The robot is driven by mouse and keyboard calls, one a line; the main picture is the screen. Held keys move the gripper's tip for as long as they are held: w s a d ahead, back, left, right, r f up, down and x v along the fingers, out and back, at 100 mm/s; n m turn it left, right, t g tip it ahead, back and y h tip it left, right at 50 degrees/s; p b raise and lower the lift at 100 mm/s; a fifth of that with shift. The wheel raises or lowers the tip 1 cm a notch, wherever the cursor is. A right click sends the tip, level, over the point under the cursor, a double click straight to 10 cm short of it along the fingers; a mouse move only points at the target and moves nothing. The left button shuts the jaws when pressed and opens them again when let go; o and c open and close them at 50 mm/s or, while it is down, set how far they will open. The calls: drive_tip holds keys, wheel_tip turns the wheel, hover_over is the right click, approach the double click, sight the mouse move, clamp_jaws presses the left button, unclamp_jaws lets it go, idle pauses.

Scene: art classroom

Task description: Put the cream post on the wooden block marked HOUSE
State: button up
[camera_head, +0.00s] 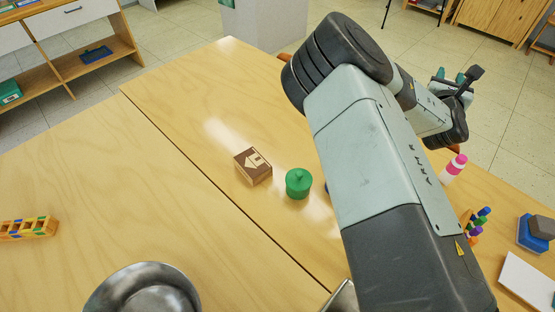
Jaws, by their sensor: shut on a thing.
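The wooden block with a pale house picture (252,166) lies on the table near the middle, with nothing on its top. My arm crosses the right half of the view, and my gripper (458,86) is at its far end, upper right, well away from the block. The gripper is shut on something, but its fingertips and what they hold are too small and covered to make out. I cannot pick out the cream post anywhere in view.
A green lidded jar (299,184) stands just right of the block. A pink-and-white bottle (453,168) and a stand of coloured pegs (476,222) are at the right. A metal bowl (143,290) is at the front.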

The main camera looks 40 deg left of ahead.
drive_tip(key=s+a+n+g+y, duration=0.45)
drive_tip(key=s+a+y, duration=0.25)
drive_tip(key=s+a, duration=1.1)
drive_tip(key=s+a+n+g+y, duration=0.3)
drive_tip(key=s+a, duration=0.4)
drive_tip(key=s, duration=0.4)
drive_tip(key=s+a+n+g+y, duration=0.2)
drive_tip(key=s+a+n+g, duration=0.1)
drive_tip(key=s+a, duration=0.55)
drive_tip(key=shift+s+d+f, duration=0.2)
drive_tip(key=shift+s+f, duration=0.15)
drive_tip(key=shift+f, duration=2.15)
drive_tip(key=shift+s+d+f, duration=0.25)
drive_tip(key=shift+s+f, duration=0.1)
drive_tip(key=shift+f, duration=2.1)
drive_tip(key=shift+s+d+f, duration=0.2)
drive_tip(key=shift+s+f, duration=0.15)
drive_tip(key=shift+f, duration=2.15)
drive_tip(key=o, duration=1.1)
drive_tip(key=shift+f, duration=0.15)
